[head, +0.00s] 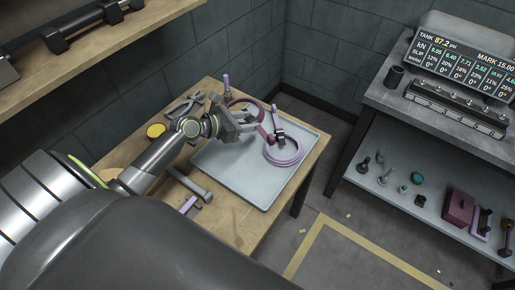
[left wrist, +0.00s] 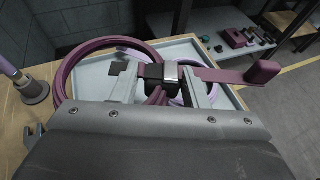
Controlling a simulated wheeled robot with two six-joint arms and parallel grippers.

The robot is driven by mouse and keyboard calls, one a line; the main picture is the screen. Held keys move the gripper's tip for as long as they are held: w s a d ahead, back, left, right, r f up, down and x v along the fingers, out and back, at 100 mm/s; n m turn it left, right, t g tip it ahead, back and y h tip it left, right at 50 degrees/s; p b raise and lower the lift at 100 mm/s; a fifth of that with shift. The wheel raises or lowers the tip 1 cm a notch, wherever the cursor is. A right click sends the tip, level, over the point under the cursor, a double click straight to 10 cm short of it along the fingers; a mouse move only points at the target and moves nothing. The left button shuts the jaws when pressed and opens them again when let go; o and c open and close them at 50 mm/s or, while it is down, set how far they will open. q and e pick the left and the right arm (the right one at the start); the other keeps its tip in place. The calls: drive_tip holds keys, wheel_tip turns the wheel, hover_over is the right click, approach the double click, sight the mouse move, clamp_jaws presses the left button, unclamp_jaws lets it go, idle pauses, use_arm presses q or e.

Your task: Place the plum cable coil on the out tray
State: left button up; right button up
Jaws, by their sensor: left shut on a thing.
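The plum cable coil (head: 262,107) is held by my left gripper (head: 243,127) above the out tray (head: 222,172). In the left wrist view, the plum coil (left wrist: 78,62) stands between the fingers of my left gripper (left wrist: 165,85), which are shut at its dark band and metal buckle. A plum tab (left wrist: 262,72) sticks out to the right. The grey-blue tray also shows behind it in the left wrist view (left wrist: 88,76). A lilac coil (head: 283,158) lies on the tray's right part. My right gripper is not in view.
The tray sits on a wooden bench (head: 245,235). A yellow round thing (head: 156,131), grey tools and a lilac-handled thing (head: 188,205) lie left of the tray. A lilac post (head: 227,84) stands at the back. A grey shelf unit (head: 425,205) stands at right.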

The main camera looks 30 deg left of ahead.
use_arm(q)
drive_tip(key=b, duration=0.2)
hover_over(248, 148)
wheel_tip(248, 148, down, 7)
drive_tip(key=shift+r, duration=0.15)
wheel_tip(248, 148, down, 3)
drive_tip(key=shift+f+b, duration=0.15)
drive_tip(key=shift+b, duration=0.65)
drive_tip(key=shift+f, duration=0.15)
drive_tip(key=shift+f, duration=0.15)
drive_tip(key=o, duration=1.2)
